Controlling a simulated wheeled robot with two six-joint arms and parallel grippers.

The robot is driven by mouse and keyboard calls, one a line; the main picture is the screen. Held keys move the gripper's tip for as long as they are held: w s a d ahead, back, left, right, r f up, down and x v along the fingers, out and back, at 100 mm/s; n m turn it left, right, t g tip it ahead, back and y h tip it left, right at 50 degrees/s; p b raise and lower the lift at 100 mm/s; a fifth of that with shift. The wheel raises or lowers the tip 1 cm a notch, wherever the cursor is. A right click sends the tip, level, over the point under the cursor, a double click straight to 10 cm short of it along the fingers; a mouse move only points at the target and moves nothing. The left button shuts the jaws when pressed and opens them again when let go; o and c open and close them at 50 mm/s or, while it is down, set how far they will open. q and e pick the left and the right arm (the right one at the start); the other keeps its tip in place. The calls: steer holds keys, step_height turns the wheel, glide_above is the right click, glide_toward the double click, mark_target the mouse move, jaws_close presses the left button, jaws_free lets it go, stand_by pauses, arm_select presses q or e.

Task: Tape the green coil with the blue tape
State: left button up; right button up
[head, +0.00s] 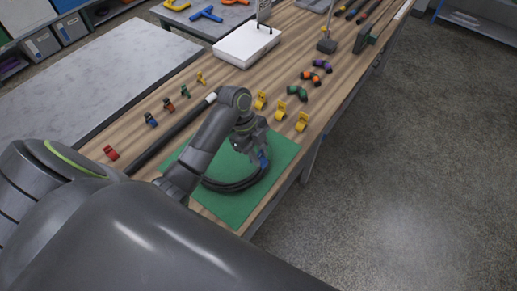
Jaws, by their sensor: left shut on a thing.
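A dark, nearly black coil of hose (225,187) lies on a green mat (232,212) on the wooden table. I see no green in the coil itself. My left gripper (262,157) reaches down over the right side of the coil, shut on a small blue piece (264,160), which looks like the blue tape. The blue piece is at or just above the coil; I cannot tell if it touches. My left arm hides part of the coil. My right gripper is not in view.
Small coloured clips (151,119) stand in a row left of the mat. Yellow holders (280,113) and green, orange and purple pieces (298,92) stand beyond it. A long black hose (160,147) lies left of the mat. A white tray (246,45) is farther back.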

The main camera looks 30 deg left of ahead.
mark_target(258, 170)
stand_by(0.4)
arm_select(q)
steer(key=shift+a+p, duration=0.1)
steer(key=shift+p, duration=0.3)
steer(key=shift+f+b, duration=1.2)
steer(key=shift+f, duration=0.8)
steer(key=shift+f, duration=0.3)
steer(key=shift+f+b, duration=0.65)
steer(key=shift+f, duration=0.2)
steer(key=shift+f, duration=0.4)
